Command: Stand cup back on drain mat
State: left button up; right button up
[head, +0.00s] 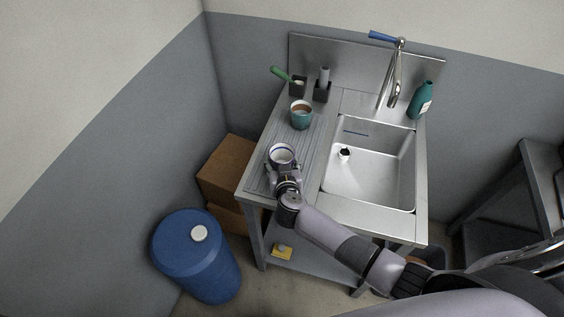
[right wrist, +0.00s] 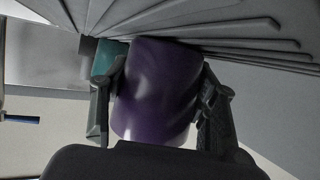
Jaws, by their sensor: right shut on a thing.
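A purple cup (right wrist: 158,90) is between the two fingers of my right gripper (right wrist: 160,100) in the right wrist view. In the head view the cup (head: 281,153) is upright, its pale inside facing up, and my right gripper (head: 284,176) grips it from the near side. The ridged grey drain mat (head: 318,134) lies left of the sink, and the cup is over its near part. In the right wrist view the cup's base meets the ridges or is very close; I cannot tell whether it touches. My left gripper is not in view.
The sink (head: 370,175), tap (head: 396,75) and teal bottle (head: 421,100) are to the right.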

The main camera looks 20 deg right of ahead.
jog(key=o, duration=1.4)
jog(key=shift+f, duration=0.1)
jog(key=shift+o, duration=0.2)
jog(key=shift+s, duration=0.15)
jog(key=v, duration=1.2)
